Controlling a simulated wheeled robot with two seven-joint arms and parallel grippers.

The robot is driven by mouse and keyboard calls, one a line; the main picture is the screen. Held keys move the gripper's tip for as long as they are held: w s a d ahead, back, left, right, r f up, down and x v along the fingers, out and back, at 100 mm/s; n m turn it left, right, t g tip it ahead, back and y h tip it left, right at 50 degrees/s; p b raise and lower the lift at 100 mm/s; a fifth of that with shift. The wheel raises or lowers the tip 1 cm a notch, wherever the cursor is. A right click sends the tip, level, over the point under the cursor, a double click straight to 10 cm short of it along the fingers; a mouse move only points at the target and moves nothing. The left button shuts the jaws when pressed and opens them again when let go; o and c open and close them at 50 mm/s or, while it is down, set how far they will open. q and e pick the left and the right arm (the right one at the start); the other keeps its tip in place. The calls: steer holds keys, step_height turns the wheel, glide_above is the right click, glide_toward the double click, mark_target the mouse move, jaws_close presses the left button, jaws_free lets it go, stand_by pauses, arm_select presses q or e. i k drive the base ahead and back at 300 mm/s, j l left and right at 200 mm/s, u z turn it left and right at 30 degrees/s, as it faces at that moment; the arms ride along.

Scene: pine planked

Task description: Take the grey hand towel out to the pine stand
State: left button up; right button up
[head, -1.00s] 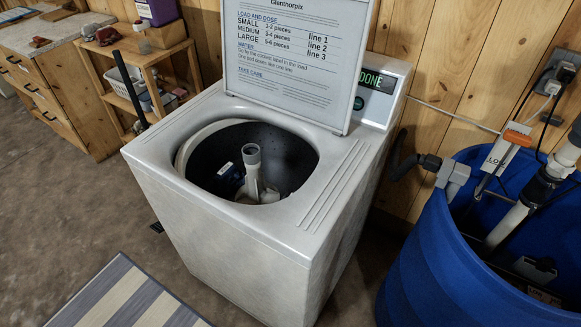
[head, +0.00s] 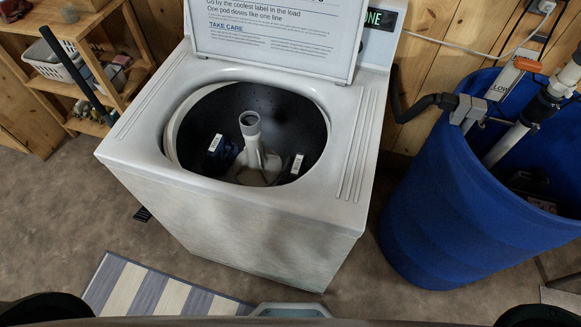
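The washing machine (head: 240,220) stands in the middle with its lid (head: 290,40) up. Inside its dark drum (head: 265,105), around the pale central post (head: 250,125), lies a dark blue item (head: 220,155) with a white label, at the left. Another white label (head: 297,163) shows at the right of the drum; the cloth it belongs to is too dark to make out. I cannot pick out the grey hand towel for certain. A pine shelf unit (head: 140,58) is at the upper left; I cannot tell whether it is the pine stand. Neither gripper shows.
A striped mat (head: 160,290) lies on the floor in front. Bare floor (head: 60,220) shows at the left.

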mark_target(294, 168)
steer(key=k+j, duration=0.25)
steer(key=k, duration=0.2)
steer(key=k+j, duration=0.25)
steer(key=k, duration=0.2)
steer(key=k+j, duration=0.25)
steer(key=k, duration=0.2)
